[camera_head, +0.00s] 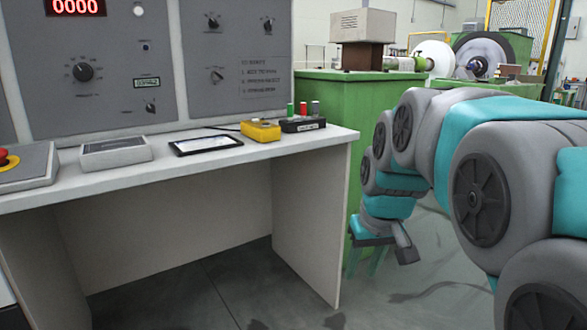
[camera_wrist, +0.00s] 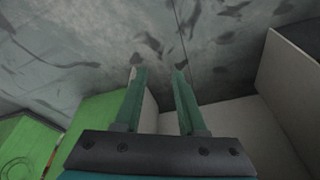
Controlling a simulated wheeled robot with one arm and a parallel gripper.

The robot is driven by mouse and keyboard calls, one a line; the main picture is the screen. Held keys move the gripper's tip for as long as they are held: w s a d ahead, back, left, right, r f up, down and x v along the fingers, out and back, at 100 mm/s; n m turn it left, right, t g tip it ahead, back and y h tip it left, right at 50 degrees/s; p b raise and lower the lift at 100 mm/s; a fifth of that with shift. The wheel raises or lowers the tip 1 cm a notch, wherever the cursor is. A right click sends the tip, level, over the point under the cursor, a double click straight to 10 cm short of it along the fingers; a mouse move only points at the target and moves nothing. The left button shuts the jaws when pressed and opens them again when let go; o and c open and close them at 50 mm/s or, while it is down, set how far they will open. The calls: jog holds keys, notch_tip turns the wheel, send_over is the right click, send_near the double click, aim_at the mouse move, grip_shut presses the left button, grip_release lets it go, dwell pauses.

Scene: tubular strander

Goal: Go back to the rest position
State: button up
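My gripper (camera_wrist: 160,78) points down at the grey floor in the wrist view. Its two teal fingers stand apart with nothing between them. In the head view my gripper (camera_head: 365,262) hangs at the end of my bent arm, to the right of the desk's side panel and in front of the green cabinet.
A grey control panel (camera_head: 238,60) rises behind. A green cabinet (camera_head: 345,95) stands close beside my arm. Open floor (camera_head: 435,265) lies below.

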jog(key=s+f+g, duration=0.1)
jog(key=s+f, duration=0.3)
jog(key=s, duration=0.5)
jog(key=s+d+f+m+g, duration=0.1)
jog(key=s+f+g, duration=0.1)
jog(key=s+f, duration=0.3)
jog(key=s+d+f+g, duration=0.1)
jog(key=s+f, duration=0.3)
jog(key=s, duration=0.9)
jog(key=shift+s+d+f+m+g+h+p, duration=0.15)
jog(key=shift+s+f+m+g+h+p, duration=0.15)
jog(key=shift+m+h, duration=0.1)
jog(key=shift+w, duration=0.1)
